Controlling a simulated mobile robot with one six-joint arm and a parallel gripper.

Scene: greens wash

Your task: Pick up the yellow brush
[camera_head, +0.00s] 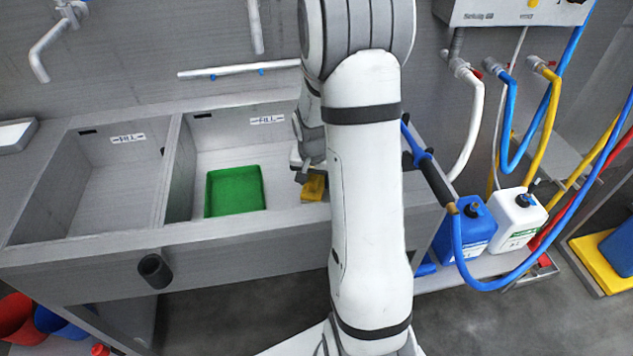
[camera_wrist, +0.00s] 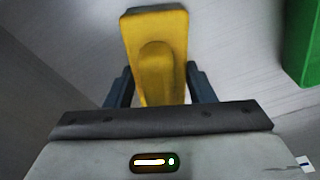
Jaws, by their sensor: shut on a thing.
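The yellow brush (camera_head: 313,187) is in the right-hand sink basin, partly hidden by my arm in the head view. In the wrist view the yellow brush (camera_wrist: 157,50) points away from my gripper, its raised grip between the two dark fingers. My gripper (camera_wrist: 158,85) is shut on the brush. In the head view my gripper (camera_head: 304,176) is low in the basin at the brush's upper left. I cannot tell whether the brush touches the basin floor.
A green tray (camera_head: 235,190) lies in the same basin, left of the brush; its edge shows in the wrist view (camera_wrist: 304,45). A divider (camera_head: 178,165) separates the empty left basin. A blue jug (camera_head: 468,228) and a white jug (camera_head: 517,218) stand at right beside hoses.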

